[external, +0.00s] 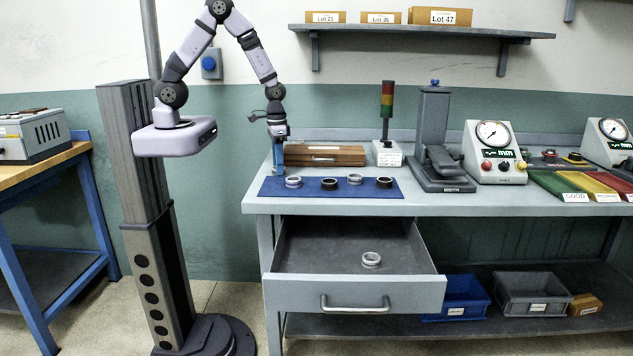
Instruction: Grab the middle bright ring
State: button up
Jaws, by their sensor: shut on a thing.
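My gripper (279,170) points down at the left end of the blue mat (312,194). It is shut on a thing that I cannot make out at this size. A bright ring (293,182) shows right beside the fingertips; I cannot tell whether they touch it. To its right along the mat are a dark ring (329,184), another bright ring (355,180) and a dark ring (384,183). One more bright ring (371,260) lies in the open drawer (310,250) below the bench top.
Wooden boxes (335,155) stand behind the mat, with a signal light (387,130) to their right. A grey press (435,140) and a dial gauge (494,150) stand further right. The open drawer juts out in front. The front bench strip is clear.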

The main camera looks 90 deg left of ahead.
jog(key=shift+r, duration=0.1)
notch_tip(320, 180, up, 10)
jog(key=b, duration=0.2)
dwell(0.5)
jog(key=shift+w, duration=0.1)
